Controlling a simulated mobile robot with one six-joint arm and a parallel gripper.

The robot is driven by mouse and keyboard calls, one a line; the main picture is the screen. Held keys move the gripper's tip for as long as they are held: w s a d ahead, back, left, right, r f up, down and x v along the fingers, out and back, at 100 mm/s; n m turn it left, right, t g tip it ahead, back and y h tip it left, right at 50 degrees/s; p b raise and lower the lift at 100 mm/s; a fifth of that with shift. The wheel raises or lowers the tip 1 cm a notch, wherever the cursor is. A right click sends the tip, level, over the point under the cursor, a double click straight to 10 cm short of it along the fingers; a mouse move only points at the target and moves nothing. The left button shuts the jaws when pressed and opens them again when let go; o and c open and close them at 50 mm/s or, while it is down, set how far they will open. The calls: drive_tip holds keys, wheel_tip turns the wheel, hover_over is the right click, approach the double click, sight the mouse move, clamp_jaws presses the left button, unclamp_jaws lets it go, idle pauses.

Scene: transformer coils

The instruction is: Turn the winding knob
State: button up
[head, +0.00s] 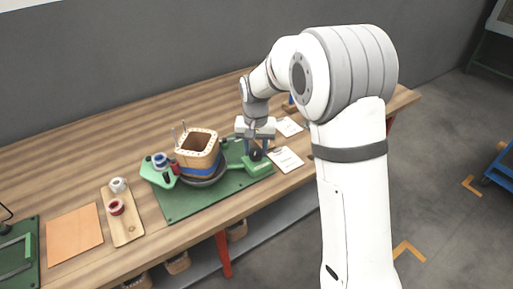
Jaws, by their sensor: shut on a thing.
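The winding fixture (204,173) stands on a green mat (184,208) on the wooden bench. It carries a cream, open-topped coil form (207,147) with blue and tan bands, over a dark round plate. To its right is a green housing (258,168) with a dark knob (255,153) at its upper side. My gripper (257,143) points down at the knob from above and is shut on it. The fingers are small here and partly merge with the dark knob, so the exact contact is hard to see.
A green bracket (158,175) with blue and red spools stands left of the coil. A wooden tray (124,222) with two spools and an orange sheet (73,234) lie farther left. Baskets (177,264) sit below.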

drive_tip(key=shift+m, duration=2.8)
drive_tip(key=o, duration=1)
